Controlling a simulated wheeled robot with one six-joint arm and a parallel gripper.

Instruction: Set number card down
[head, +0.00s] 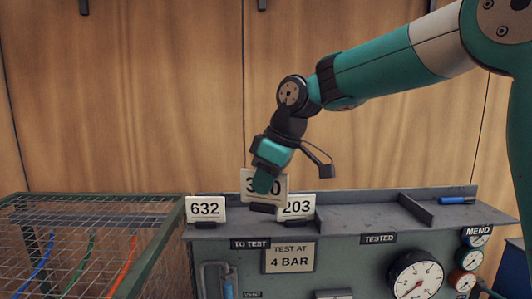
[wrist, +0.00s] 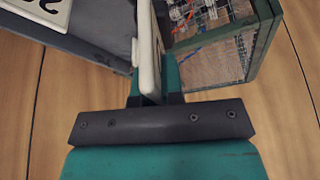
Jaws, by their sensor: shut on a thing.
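My gripper (head: 263,181) is shut on a white number card (head: 279,184). The card reads 3, a digit hidden by my finger, then 0. It looks upright, with a dark foot at its bottom, and overlaps the 203 card (head: 297,207) in the head view. I cannot tell whether it touches the shelf. The 632 card (head: 205,208) stands to its left on the TO TEST side. In the wrist view the held card (wrist: 148,45) is edge-on between my fingers, and part of another card (wrist: 45,10) shows at upper left.
The grey bench shelf (head: 365,211) has a divider (head: 415,207), with free room left of it and a blue marker (head: 457,200) to its right. Below are gauges (head: 416,277) and a TEST AT 4 BAR sign (head: 289,258). A wire mesh cage (head: 85,215) stands left.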

